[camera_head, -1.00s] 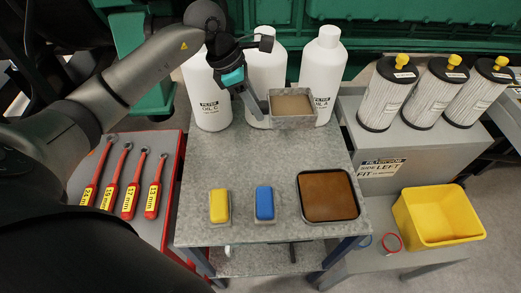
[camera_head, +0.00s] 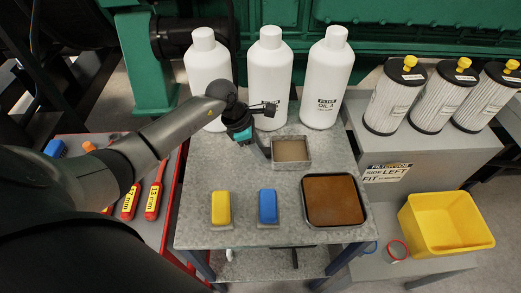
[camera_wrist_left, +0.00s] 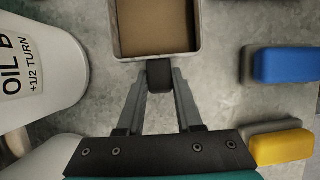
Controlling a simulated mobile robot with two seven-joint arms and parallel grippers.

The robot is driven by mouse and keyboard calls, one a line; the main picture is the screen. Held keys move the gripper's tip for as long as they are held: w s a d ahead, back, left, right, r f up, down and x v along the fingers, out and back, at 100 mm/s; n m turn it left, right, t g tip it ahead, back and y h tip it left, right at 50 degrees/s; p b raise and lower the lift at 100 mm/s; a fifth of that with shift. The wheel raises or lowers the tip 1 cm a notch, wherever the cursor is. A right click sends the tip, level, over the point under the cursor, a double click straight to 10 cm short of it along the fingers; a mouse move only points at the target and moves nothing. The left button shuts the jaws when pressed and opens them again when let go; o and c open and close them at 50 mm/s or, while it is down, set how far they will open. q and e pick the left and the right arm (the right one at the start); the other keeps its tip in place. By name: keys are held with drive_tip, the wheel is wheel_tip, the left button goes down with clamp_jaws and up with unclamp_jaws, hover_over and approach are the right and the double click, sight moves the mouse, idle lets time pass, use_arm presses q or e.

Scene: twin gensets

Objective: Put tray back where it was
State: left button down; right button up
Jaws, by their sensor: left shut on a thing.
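A small grey square tray (camera_head: 306,164) with a flat brown inside is at the back right of the grey worktop, in front of the white bottles. My left gripper (camera_head: 266,151) is shut on the tray's short dark handle. In the left wrist view, the fingertips (camera_wrist_left: 160,78) close on that handle, with the tray (camera_wrist_left: 198,52) just beyond them. The tray looks level and low over the worktop; I cannot tell if it touches. My right gripper is not in view.
Three white bottles (camera_head: 270,75) stand along the back. A black-rimmed tray with a brown surface (camera_head: 334,200), a blue block (camera_head: 267,206) and a yellow block (camera_head: 221,207) sit in front on the worktop (camera_head: 205,165). A yellow bin (camera_head: 447,222) is at right.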

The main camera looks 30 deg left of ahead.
use_arm(q)
drive_tip(key=c, duration=1)
unclamp_jaws()
drive_tip(key=shift+f, duration=0.1)
drive_tip(key=o, duration=0.4)
